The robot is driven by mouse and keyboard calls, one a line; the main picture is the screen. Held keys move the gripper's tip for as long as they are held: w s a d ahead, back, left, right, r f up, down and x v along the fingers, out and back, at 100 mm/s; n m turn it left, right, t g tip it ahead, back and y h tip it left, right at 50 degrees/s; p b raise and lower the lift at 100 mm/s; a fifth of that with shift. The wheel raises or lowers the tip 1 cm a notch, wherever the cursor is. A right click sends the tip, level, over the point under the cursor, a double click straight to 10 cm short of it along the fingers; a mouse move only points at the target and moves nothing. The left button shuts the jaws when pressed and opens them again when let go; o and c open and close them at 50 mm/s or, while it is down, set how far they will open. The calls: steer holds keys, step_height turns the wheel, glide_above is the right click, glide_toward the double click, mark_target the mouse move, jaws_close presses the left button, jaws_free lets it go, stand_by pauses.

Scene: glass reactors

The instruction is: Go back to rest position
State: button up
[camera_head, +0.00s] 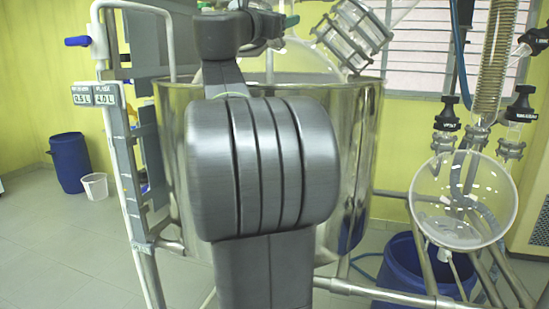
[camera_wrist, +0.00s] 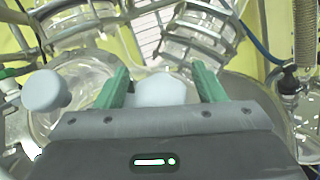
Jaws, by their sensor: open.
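My gripper (camera_wrist: 162,80) shows in the wrist view with its two green fingers spread apart. A pale, rounded cap-like piece (camera_wrist: 163,91) shows between the fingers; I cannot tell whether either finger touches it. In the head view, my arm stands in front of the large steel vessel (camera_head: 357,150) and hides its middle. Only a small green bit of my gripper (camera_head: 291,20) shows there, above the vessel's rim. Glass reactor tops with metal clamps (camera_wrist: 200,35) lie just beyond the fingers in the wrist view.
A second pale round knob (camera_wrist: 44,90) is left of the fingers. Clamped glass necks (camera_head: 354,35) rise above the vessel. A round glass flask (camera_head: 440,195) and coiled condenser (camera_head: 493,60) stand right, over a blue tub (camera_head: 400,262). Open floor (camera_head: 60,250) lies left.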

steer(key=shift+a+n+t+y+b, duration=0.1)
steer(key=shift+n+t+y+b, duration=0.25)
steer(key=shift+n+t+y, duration=0.9)
steer(key=shift+r+n+g, duration=0.1)
steer(key=shift+n+g, duration=0.15)
steer(key=shift+n, duration=0.2)
